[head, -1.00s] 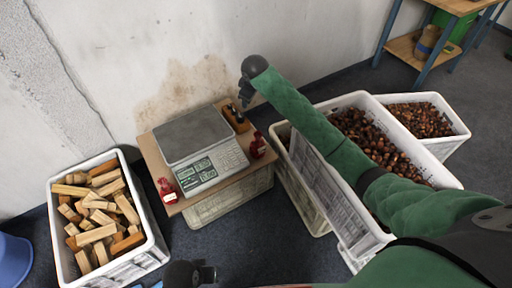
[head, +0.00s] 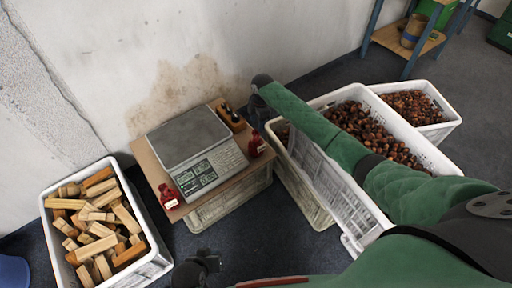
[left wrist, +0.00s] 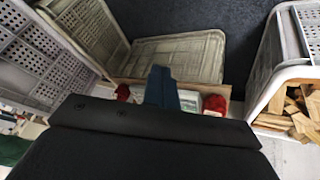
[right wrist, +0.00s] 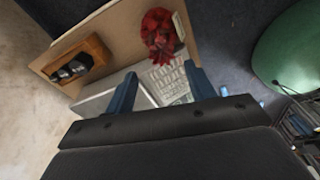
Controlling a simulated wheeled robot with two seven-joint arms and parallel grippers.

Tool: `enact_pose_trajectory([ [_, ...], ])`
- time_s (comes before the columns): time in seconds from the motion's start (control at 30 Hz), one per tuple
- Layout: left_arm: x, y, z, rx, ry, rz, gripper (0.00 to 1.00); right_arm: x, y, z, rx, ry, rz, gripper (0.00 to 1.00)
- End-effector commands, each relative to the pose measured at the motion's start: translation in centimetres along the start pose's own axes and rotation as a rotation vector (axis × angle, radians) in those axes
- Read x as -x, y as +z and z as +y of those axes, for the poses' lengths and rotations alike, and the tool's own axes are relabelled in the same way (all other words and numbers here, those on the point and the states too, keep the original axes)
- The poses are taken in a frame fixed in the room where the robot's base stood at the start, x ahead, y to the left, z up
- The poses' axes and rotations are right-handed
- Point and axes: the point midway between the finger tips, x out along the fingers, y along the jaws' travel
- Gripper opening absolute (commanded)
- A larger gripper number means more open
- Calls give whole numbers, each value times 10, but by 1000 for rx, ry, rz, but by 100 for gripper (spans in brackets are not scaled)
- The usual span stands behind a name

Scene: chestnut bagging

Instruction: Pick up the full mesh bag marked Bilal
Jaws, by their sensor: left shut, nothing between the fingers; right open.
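Two small red mesh bags stand on the wooden board by the scale. One bag (head: 169,197), with a white label, is at the scale's front left; the other (head: 256,144) is at its right. No name is legible on either. Both show in the left wrist view, one (left wrist: 122,92) left and one (left wrist: 217,103) right of the fingers. My right gripper (head: 257,112) is open above the right-hand bag; in the right wrist view this bag (right wrist: 160,35) lies beyond the fingers (right wrist: 161,88), not between them. My left gripper (head: 212,262) is shut and empty, low in front of the board.
The grey scale (head: 188,138) fills most of the board (head: 152,165). A wooden block with dark items (head: 231,118) stands behind the right-hand bag. A crate of wood pieces (head: 157,255) is at left. Chestnut crates (head: 330,180) (head: 452,124) are at right, under my right arm.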

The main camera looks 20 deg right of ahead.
Motion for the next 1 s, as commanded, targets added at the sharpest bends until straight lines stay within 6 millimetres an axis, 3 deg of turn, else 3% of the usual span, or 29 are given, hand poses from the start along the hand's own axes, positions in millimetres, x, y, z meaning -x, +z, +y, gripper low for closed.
enact_pose_trajectory([
  [0.63,20,-10,4,-2,3,-21,0,-68,4,-3,0,-1,0,55],
  [0.97,21,-9,5,-2,4,-24,0,-76,5,-2,0,0,-1,55],
  [1.0,21,-9,5,-2,4,-24,0,-76,5,-2,0,0,-1,51],
])
